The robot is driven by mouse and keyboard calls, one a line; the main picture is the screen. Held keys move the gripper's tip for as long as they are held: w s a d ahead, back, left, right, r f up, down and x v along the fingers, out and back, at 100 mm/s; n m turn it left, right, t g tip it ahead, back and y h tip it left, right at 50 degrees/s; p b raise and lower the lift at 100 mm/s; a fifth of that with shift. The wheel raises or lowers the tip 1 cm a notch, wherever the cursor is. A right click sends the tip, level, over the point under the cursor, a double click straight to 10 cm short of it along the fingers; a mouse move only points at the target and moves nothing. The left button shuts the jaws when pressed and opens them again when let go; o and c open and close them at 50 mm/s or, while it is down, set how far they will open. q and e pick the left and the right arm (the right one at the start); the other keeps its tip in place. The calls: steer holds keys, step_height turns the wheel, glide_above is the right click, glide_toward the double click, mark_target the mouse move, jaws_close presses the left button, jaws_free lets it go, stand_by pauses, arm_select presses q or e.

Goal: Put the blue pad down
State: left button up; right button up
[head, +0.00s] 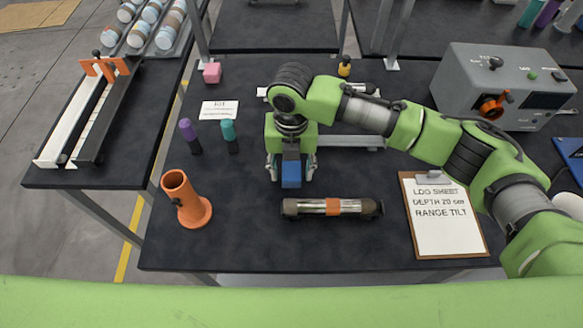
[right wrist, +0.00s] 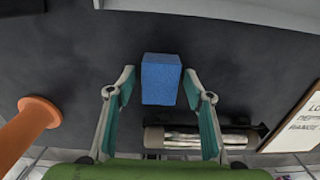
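The blue pad (head: 291,174) is a small blue block between the fingers of my right gripper (head: 291,168) in the head view. In the right wrist view the pad (right wrist: 161,80) lies between the two fingertips of my right gripper (right wrist: 158,84), with a narrow dark gap on each side. The fingers are spread and do not appear to touch it. The pad seems to rest on the dark table (head: 250,240), though its underside is hidden. My left gripper is not in view.
An orange tube stand (head: 186,200) is at left, with purple (head: 190,136) and teal (head: 230,135) markers behind. A clipboard (head: 445,217) lies right, a grey instrument box (head: 500,85) behind.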

mark_target(291, 170)
steer(key=shift+r, duration=0.1)
step_height(291, 170, up, 12)
steer(key=b, duration=0.2)
stand_by(0.4)
steer(key=shift+r, duration=0.1)
